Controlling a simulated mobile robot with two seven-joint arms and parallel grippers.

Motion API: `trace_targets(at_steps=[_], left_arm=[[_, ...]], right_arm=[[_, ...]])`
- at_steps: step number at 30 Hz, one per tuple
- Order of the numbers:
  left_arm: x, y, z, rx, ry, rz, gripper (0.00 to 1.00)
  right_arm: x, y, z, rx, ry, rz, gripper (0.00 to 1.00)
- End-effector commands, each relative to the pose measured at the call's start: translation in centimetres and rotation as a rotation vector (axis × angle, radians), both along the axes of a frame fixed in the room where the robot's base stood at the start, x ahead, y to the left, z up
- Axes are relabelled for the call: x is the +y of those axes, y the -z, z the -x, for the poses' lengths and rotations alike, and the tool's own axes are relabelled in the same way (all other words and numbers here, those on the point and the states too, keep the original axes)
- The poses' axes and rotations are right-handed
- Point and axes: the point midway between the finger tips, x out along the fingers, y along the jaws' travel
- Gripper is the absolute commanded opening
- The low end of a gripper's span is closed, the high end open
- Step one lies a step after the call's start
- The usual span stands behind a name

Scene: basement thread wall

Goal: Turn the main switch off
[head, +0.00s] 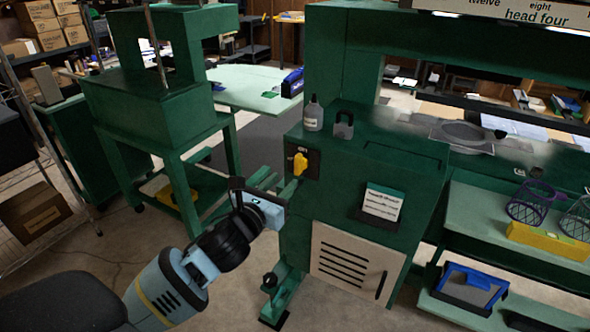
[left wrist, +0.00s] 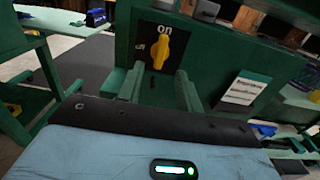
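The main switch is a yellow knob (head: 300,163) on a dark plate on the left part of the green machine's front. In the left wrist view the knob (left wrist: 168,48) stands about upright, under the word "on"; a partly legible mark is at its left. My left gripper (head: 279,182) is just in front of and below the knob. In the left wrist view its two fingers (left wrist: 159,86) are spread with nothing between them, and the knob shows beyond and above the gap. I see no contact with the knob. My right gripper is not in view.
A bottle (head: 313,114) and a padlock-shaped object (head: 344,124) stand on the machine's ledge above the switch. A paper card (head: 382,203) and a pale vented panel (head: 357,264) are on its front. Another green machine (head: 160,95) stands at the left, with open floor between.

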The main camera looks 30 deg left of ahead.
Motion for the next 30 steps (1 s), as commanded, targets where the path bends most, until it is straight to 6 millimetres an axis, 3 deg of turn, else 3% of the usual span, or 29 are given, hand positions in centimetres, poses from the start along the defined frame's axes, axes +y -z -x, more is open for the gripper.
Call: trace_targets(at_steps=[9,15,26,30], left_arm=[[-0.1,-0.1,-4.6,-0.001,0.001,0.004,0.35],[-0.1,0.0,-6.3,-0.001,0.001,0.002,0.35],[-0.1,0.0,-6.8,0.0,0.002,0.002,0.35],[-0.1,0.0,-6.8,0.0,0.002,0.002,0.2]], right_arm=[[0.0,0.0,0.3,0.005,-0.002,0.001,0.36],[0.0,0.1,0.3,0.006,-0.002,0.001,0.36],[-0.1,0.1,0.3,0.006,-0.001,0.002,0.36],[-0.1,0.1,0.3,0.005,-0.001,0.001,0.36]])
